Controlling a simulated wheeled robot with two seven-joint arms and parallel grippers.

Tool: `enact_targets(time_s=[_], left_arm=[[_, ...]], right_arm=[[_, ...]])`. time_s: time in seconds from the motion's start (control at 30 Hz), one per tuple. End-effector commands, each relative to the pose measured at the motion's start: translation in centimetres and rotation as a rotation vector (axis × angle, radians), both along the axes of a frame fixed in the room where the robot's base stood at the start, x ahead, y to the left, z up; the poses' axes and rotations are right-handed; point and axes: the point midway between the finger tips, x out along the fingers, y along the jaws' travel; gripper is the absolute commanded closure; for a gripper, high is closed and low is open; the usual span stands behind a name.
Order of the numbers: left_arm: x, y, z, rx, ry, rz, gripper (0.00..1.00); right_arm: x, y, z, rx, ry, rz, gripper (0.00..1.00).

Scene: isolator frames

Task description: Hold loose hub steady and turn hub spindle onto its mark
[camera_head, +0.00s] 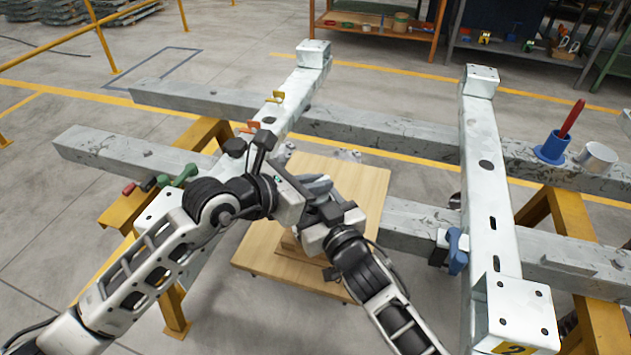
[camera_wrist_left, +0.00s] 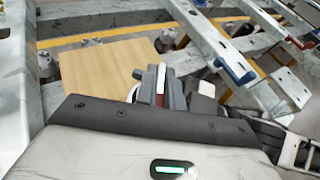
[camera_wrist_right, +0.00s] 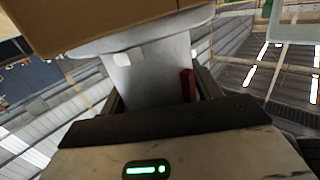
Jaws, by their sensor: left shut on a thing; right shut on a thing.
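The loose hub (camera_wrist_right: 150,75) shows in the right wrist view as a pale grey body with a wide flange against a wooden block. My right gripper (camera_head: 322,228) is shut on the hub's body from the front right; a small red strip shows beside it. In the head view a rounded grey part (camera_head: 317,184) shows between the grippers. My left gripper (camera_head: 292,197) is shut at the top of the hub, on what seems to be the hub spindle; it also shows in the left wrist view (camera_wrist_left: 160,85). The spindle and its mark are mostly hidden by the fingers.
The hub's wooden block (camera_head: 290,242) stands on a pale wooden board (camera_head: 362,185) between frame beams. A white beam (camera_head: 490,180) with a blue clamp (camera_head: 457,252) stands right. A blue cup (camera_head: 552,148) with a red stick and a metal cup (camera_head: 597,157) stand far right.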

Motion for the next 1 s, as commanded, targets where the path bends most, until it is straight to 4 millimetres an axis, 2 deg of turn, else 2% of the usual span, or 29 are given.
enact_targets(time_s=[0.4,0.87,0.9,0.97,1.0], left_arm=[[-0.12,-0.14,-0.1,-0.004,0.005,0.165,1.0],[-0.06,-0.03,-0.09,-0.002,0.004,0.18,1.0],[-0.05,-0.02,-0.1,-0.002,0.004,0.18,0.85],[-0.04,-0.01,-0.09,-0.002,0.004,0.18,0.69],[-0.04,0.0,-0.08,-0.001,0.004,0.181,0.69]], right_arm=[[-0.1,0.12,-0.12,-0.002,0.002,0.002,1.0],[-0.1,0.13,-0.12,-0.002,0.001,0.002,1.0],[-0.1,0.13,-0.12,-0.002,0.001,0.002,1.0],[-0.1,0.13,-0.12,-0.002,0.001,0.002,1.0],[-0.1,0.13,-0.12,-0.002,0.001,0.002,1.0]])
